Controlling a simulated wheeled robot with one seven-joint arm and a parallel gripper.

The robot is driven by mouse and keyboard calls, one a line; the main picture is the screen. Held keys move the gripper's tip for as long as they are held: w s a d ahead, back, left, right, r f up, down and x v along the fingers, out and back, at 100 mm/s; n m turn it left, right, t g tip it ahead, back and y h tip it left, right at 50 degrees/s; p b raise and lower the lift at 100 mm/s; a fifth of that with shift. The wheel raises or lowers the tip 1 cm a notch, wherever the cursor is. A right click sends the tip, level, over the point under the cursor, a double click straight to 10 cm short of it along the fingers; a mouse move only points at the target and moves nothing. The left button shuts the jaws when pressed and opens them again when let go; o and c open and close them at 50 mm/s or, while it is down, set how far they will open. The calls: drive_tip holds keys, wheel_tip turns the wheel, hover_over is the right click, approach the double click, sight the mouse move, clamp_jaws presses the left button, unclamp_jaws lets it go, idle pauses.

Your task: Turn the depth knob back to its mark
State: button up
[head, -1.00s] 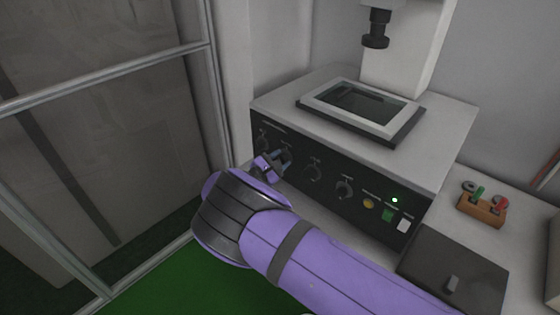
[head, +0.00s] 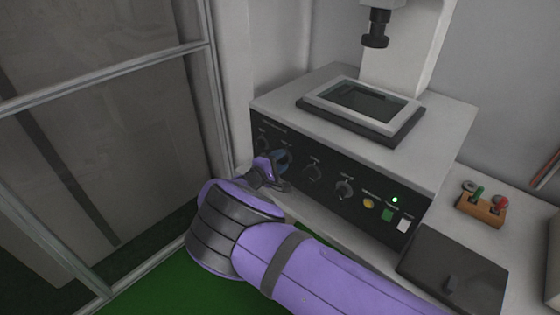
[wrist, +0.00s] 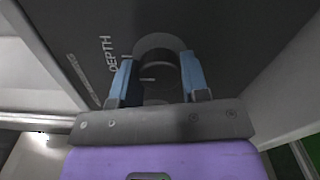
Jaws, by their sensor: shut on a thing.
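The dark depth knob (wrist: 158,66) sits on the black panel in the wrist view, beside the white word DEPTH. A short pale line shows on the knob's face. My gripper (wrist: 156,80) has its two blue fingers on either side of the knob, shut on it. In the head view my gripper (head: 280,161) is at the left part of the machine's front panel and hides most of this knob. I cannot make out the mark on the panel clearly.
Other knobs (head: 313,172) and (head: 345,190) stand right of my gripper, with a yellow button (head: 369,202), a green button (head: 387,214) and a lit green lamp (head: 394,200). A dark box (head: 455,265) stands at lower right. A metal-framed glass wall (head: 100,150) is close on the left.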

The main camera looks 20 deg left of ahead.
drive_tip(key=shift+m, duration=0.3)
idle(0.4)
drive_tip(key=o, duration=0.9)
drive_tip(key=v, duration=1.1)
drive_tip(key=shift+d, duration=0.1)
